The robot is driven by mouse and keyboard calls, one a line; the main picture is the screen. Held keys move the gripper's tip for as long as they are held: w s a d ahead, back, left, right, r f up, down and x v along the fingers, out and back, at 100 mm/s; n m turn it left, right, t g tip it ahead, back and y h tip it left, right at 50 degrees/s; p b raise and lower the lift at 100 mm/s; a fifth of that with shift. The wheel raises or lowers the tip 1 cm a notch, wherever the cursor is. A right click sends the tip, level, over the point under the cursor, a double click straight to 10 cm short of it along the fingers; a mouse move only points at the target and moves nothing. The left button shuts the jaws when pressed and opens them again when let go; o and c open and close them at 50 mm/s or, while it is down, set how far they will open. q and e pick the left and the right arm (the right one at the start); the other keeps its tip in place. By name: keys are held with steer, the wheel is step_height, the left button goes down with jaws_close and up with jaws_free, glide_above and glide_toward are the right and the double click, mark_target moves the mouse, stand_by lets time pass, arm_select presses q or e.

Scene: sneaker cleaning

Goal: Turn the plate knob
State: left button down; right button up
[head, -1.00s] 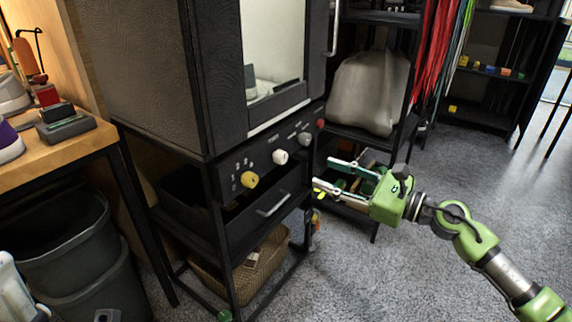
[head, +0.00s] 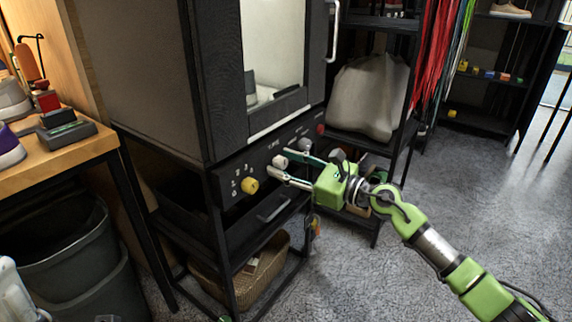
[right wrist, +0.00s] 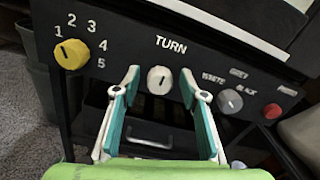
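A white knob (right wrist: 160,80) under the word TURN sits on the black front panel of the cabinet. It also shows in the head view (head: 280,161). My right gripper (head: 278,163) reaches in from the right with its fingers pointed at the panel. In the right wrist view, its open fingertips (right wrist: 160,77) are on either side of the white knob, with a visible gap on each side. The knob's pointer mark is roughly upright.
A yellow knob (right wrist: 71,54) numbered 1 to 5 is left of the white one. A grey knob (right wrist: 230,101) and a red button (right wrist: 273,111) are to the right. A drawer handle (head: 273,208) is below the panel. Open grey floor (head: 460,210) lies to the right.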

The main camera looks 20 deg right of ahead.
steer(key=c, duration=1.1)
